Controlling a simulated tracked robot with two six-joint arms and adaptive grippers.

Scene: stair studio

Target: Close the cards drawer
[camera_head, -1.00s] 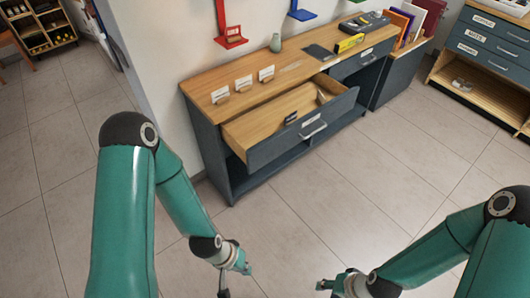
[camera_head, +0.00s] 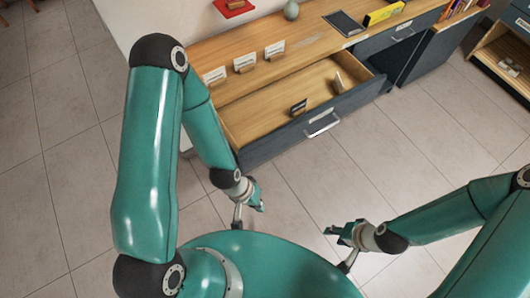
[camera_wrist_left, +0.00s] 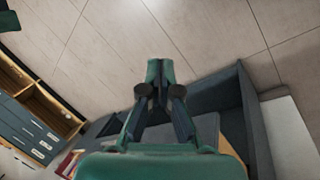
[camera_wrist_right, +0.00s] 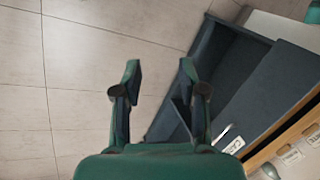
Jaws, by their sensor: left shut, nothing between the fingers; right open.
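The cards drawer (camera_head: 345,108) is pulled out of the wood-topped dark cabinet in the head view. It has a dark blue-grey front, a pale bar handle (camera_head: 322,123) and a wooden inside. A few small items, such as a dark card holder (camera_head: 298,107), stand in it. My left gripper (camera_head: 260,203) is shut and empty, in front of and below the drawer's left part, apart from it. My right gripper (camera_head: 330,230) is open and empty, in front of the drawer and further right. In the right wrist view its fingers (camera_wrist_right: 165,80) are spread, with the cabinet beyond them.
A second drawer (camera_head: 400,32) at the right is shut. The tiled floor (camera_head: 430,120) in front is clear.

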